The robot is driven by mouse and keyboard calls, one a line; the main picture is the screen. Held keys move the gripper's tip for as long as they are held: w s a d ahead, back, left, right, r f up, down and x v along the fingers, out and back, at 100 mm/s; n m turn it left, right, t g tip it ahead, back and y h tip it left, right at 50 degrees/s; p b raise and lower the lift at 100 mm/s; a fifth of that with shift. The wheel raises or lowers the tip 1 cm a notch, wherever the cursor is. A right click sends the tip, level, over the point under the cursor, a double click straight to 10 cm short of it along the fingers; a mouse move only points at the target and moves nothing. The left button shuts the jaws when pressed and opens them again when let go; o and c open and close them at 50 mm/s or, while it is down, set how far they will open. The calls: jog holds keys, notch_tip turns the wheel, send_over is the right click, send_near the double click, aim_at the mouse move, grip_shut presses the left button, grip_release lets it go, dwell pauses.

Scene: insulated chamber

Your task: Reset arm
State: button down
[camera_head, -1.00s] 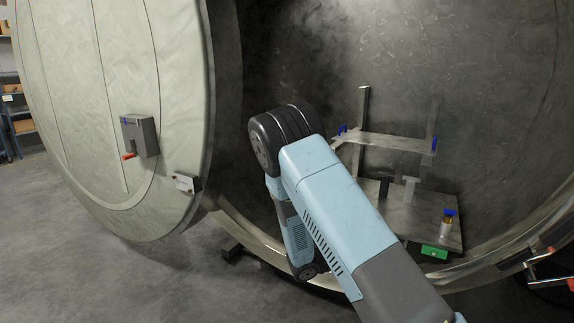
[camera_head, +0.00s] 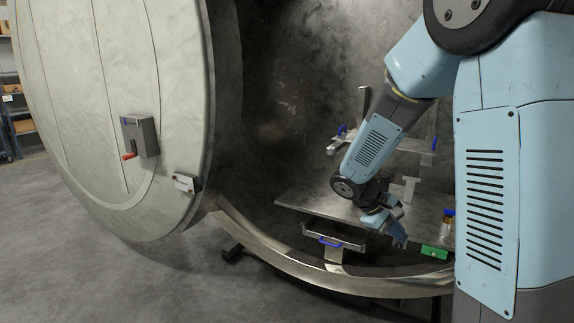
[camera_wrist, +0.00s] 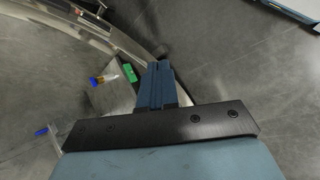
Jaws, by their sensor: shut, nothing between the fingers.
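My arm, light blue and dark grey, comes in from the right of the head view, bends and hangs down in front of the chamber's opening. My gripper (camera_head: 398,236) points downward over the front part of the metal table (camera_head: 305,198), left of the green box. In the wrist view my gripper (camera_wrist: 157,82) shows as two blue fingers side by side, shut, with nothing visible between them. My upper arm covers the right side of the chamber opening in the head view.
A bottle with a blue cap (camera_head: 447,222) and a green box (camera_head: 434,252) are close to the right of my gripper. The chamber door (camera_head: 110,90) stands open at left. The floor (camera_head: 130,275) before it is clear.

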jog(key=s+a+r+m+t+y, duration=0.2)
jog(key=s+r+m+t+y, duration=0.1)
jog(key=s+r, duration=0.5)
jog(key=s+a+r+m+t+y, duration=0.2)
jog(key=s+r+y, duration=0.3)
jog(key=s+r, duration=0.3)
jog(key=s+a+m, duration=0.1)
jog(key=s, duration=0.2)
jog(key=shift+s+t, duration=0.3)
jog(key=shift+t, duration=0.1)
jog(key=shift+d, duration=0.15)
